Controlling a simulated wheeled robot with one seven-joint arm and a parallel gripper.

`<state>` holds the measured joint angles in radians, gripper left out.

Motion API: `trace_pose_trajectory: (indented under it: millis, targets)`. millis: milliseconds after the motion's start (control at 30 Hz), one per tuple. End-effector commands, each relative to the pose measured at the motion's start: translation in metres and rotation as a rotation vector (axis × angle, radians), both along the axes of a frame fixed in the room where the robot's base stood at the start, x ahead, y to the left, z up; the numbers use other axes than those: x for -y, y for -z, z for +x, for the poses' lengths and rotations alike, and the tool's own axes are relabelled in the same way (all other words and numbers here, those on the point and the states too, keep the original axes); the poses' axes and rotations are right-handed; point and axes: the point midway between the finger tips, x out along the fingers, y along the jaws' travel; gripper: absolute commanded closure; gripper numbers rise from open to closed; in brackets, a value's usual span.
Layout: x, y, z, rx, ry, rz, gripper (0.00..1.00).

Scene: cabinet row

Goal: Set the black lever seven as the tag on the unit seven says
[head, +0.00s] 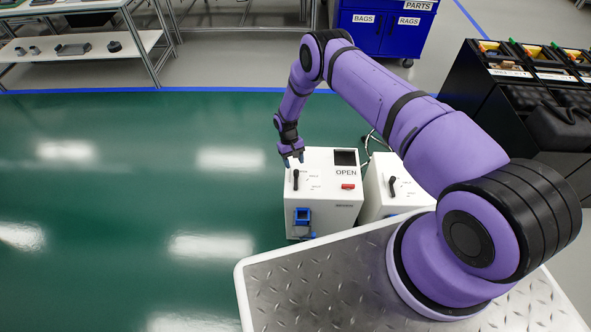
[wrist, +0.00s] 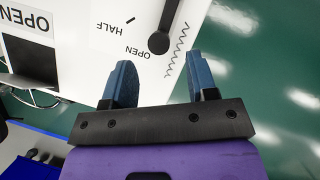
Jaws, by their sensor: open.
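A white unit (head: 325,205) stands on the floor with a black lever (head: 296,181) on its sloping face. No unit number is legible. A tag on it reads OPEN (head: 346,172); this large tag also shows upside down in the wrist view (wrist: 38,24). In the wrist view the lever (wrist: 159,42) has a round hub, and its handle points to the top edge, away from the small OPEN mark (wrist: 138,52) and HALF mark (wrist: 104,28). The handle's end is cut off. My gripper (head: 291,161) is open and empty above the lever's hub end, its fingers (wrist: 161,84) apart from the lever.
A second white unit with a black lever (head: 392,187) stands close on the right, partly behind my arm. The first unit has a dark screen (head: 345,157), a red button (head: 347,187) and a blue part (head: 302,216) on its front. Green floor on the left is clear.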

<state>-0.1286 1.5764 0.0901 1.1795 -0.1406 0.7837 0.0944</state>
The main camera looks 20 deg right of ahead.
Motion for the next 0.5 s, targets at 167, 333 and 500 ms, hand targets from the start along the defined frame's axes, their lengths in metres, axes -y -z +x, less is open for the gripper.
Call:
trace_pose_trajectory:
  millis: [167,333,500]
  targets:
    - [-0.002,-0.029,0.012,0.001,-0.001,0.000,0.47]
    - [-0.003,-0.043,0.017,-0.001,-0.001,-0.001,0.47]
    - [-0.003,-0.048,0.019,-0.001,-0.001,-0.001,0.47]
